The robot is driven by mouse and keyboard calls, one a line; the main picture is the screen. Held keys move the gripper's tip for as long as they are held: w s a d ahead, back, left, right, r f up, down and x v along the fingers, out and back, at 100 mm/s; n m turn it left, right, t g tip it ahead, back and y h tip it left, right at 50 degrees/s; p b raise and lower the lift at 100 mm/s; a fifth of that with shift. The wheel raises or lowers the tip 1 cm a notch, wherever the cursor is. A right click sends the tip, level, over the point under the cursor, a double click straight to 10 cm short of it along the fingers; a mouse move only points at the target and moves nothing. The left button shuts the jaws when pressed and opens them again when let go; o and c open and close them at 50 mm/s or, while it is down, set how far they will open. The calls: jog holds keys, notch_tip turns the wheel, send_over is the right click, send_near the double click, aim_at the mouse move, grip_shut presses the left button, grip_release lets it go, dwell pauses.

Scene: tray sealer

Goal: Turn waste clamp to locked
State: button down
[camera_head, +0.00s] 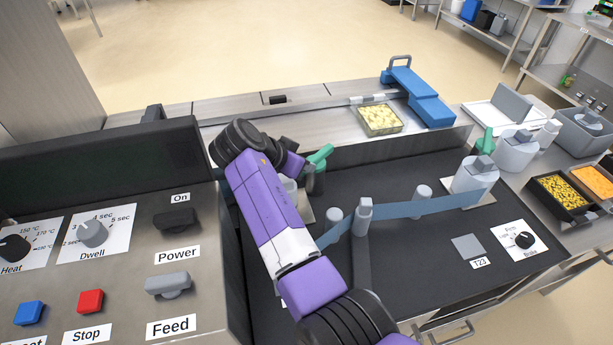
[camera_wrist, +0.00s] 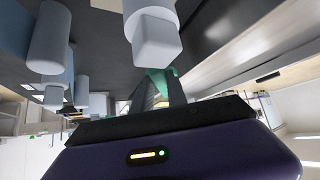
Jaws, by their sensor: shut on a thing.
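A green clamp lever (camera_head: 320,154) stands at the left back of the dark machine deck, at the tip of my gripper (camera_head: 311,176). My gripper is shut on this lever; its fingers and my arm hide its lower part. In the wrist view the green lever (camera_wrist: 158,78) shows at the fingers (camera_wrist: 165,95), below a pale grey block. A second green lever (camera_head: 487,141) stands at the right back, beside a pale roller. No label or locked mark for either lever is readable.
A blue film band (camera_head: 410,209) runs across the deck past several grey rollers. The control panel (camera_head: 120,270) with knobs and buttons lies left of my arm. A filled tray (camera_head: 380,119) and a blue device (camera_head: 420,95) are behind the deck.

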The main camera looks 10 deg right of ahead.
jog(key=shift+w+a+f+m+b, duration=0.2)
jog(key=shift+m+b, duration=0.2)
jog(key=shift+b, duration=0.25)
jog(key=shift+r+g, duration=0.15)
jog(key=shift+g, duration=0.15)
jog(key=c, duration=1.3)
grip_release()
jog(key=shift+d, duration=0.1)
notch_tip(320, 180, up, 20)
